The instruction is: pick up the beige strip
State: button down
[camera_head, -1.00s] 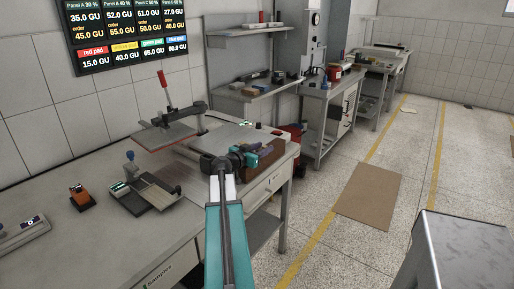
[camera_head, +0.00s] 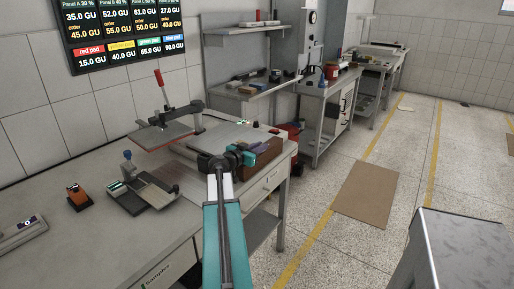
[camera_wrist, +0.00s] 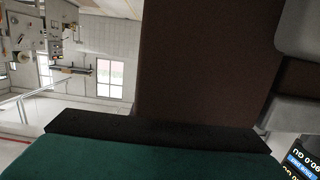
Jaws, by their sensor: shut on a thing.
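My gripper (camera_head: 242,154) is at the right part of the near workbench, right beside a brown box-like block (camera_head: 266,147). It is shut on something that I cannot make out. In the wrist view a dark brown surface (camera_wrist: 205,60) fills the middle, close to the camera. A dark green part with a black edge runs along the bottom there, and grey parts stand at the right. I cannot pick out a beige strip for certain in either view.
The near workbench (camera_head: 75,240) also carries a press with a red handle (camera_head: 160,85), an orange device (camera_head: 78,198) and a grey device (camera_head: 22,235). A wall screen (camera_head: 125,35) hangs behind. A metal cabinet (camera_head: 460,250) stands at the lower right.

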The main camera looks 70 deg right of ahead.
jog(key=shift+r, duration=0.1)
jog(key=shift+r+b, duration=0.45)
jog(key=shift+r, duration=0.95)
jog(key=shift+s+a+r, duration=0.1)
jog(key=shift+r, duration=0.15)
jog(key=s+a+b, duration=0.4)
jog(key=s+a, duration=0.2)
jog(key=s, duration=0.5)
jog(key=shift+s+a+r+b, duration=0.35)
jog(key=shift+r, duration=0.1)
jog(key=b, duration=0.3)
jog(key=shift+s+a, duration=0.15)
jog(key=shift+s, duration=0.2)
jog(key=s+b, duration=0.1)
jog(key=b, duration=0.4)
jog(key=shift+a+r, duration=0.1)
jog(key=shift+a, duration=0.3)
